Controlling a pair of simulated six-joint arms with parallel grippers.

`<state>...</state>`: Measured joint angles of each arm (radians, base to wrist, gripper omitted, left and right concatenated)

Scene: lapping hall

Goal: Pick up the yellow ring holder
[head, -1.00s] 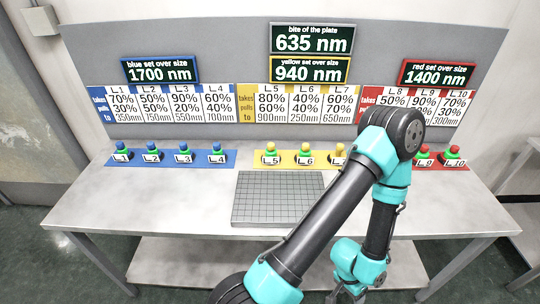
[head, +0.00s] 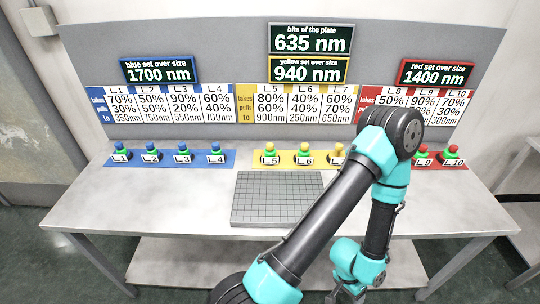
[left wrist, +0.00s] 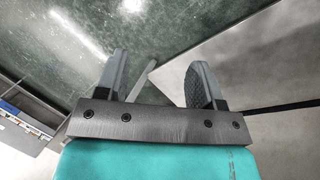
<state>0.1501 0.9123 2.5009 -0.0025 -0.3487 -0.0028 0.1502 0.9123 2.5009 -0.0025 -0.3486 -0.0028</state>
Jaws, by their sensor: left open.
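The yellow mat (head: 287,160) lies at the back middle of the bench. On it stand several green holders with yellow tops and white labels: L5 (head: 270,150), L6 (head: 304,150) and one (head: 337,151) partly covered by my arm. I cannot tell whether rings are on them. My left arm rises across the right half of the head view and bends down to the bench's front edge, well short of the yellow mat. My left gripper (left wrist: 158,62) is open and empty in the left wrist view, with floor and a grey surface beyond it. My right gripper does not show.
A grey gridded plate (head: 270,205) lies in the bench middle, before the yellow mat. A blue mat (head: 135,162) with blue-topped holders is on the left, a red mat (head: 437,164) on the right. A signed panel (head: 230,60) stands behind. The bench's left front (head: 150,205) is clear.

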